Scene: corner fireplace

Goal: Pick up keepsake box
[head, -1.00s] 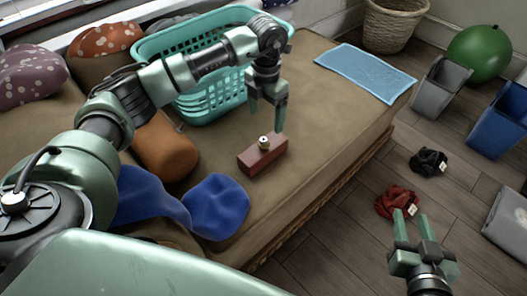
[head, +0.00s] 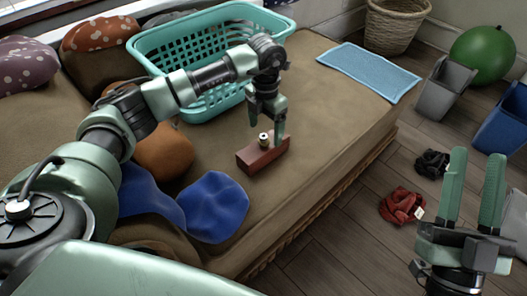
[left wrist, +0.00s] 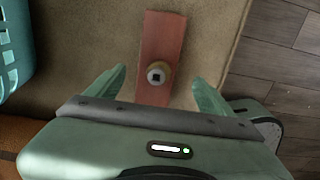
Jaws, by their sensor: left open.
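The keepsake box (head: 262,158) is a reddish-brown oblong block with a small round brass-like knob (head: 264,139) on top. It lies on the tan couch seat. In the left wrist view the box (left wrist: 162,40) runs up the picture, with its knob (left wrist: 158,73) between the fingers. My left gripper (head: 266,138) is open, pointing down, with its fingertips close above the box on either side of the knob. Whether the fingers touch the box cannot be told. My right gripper (head: 473,185) is open and empty, pointing up over the floor at the right.
A teal laundry basket (head: 190,50) stands on the couch behind my left arm. Blue cloth (head: 215,205) and an orange cushion (head: 165,150) lie left of the box. A light blue towel (head: 368,70) lies at the far end. Red cloth (head: 402,205) and bins are on the floor.

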